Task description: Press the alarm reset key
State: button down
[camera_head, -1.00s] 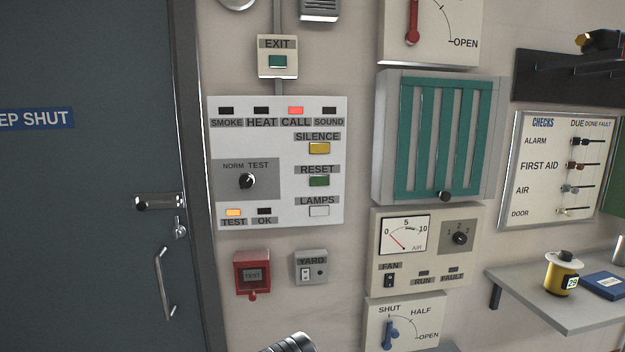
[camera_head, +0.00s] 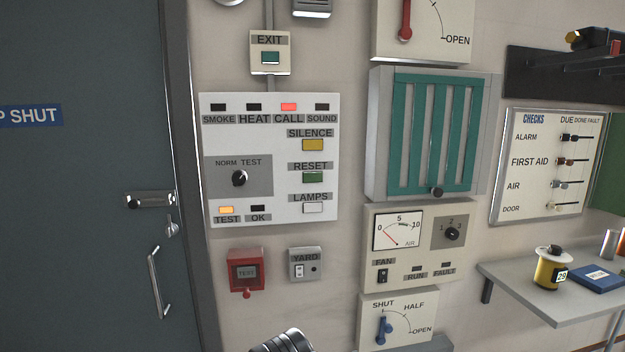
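The alarm panel (camera_head: 285,185) is a white plate on the wall, right of the door. Its green RESET key (camera_head: 313,178) sits on the right side, below the yellow SILENCE key (camera_head: 313,145) and above the white LAMPS key (camera_head: 313,208). The CALL lamp (camera_head: 288,107) glows red and the TEST lamp (camera_head: 227,210) glows amber. The SMOKE, HEAT, SOUND and OK lamps are dark. The NORM/TEST knob (camera_head: 239,178) is on the left. A grey ribbed piece at the bottom edge seems to be part of my arm. My gripper's fingers are not visible.
Below the panel are a red call box (camera_head: 246,271) and a YARD switch (camera_head: 305,265). Right of it are a green-slatted vent (camera_head: 435,135), a fan panel (camera_head: 417,250) and a blue-handled damper plate (camera_head: 398,320). A shelf (camera_head: 535,290) juts out at the right. The panel's front is unobstructed.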

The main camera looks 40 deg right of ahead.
aim_at(307, 177)
jog(key=u, duration=1.6)
jog(key=k, duration=0.65)
jog(key=z, duration=1)
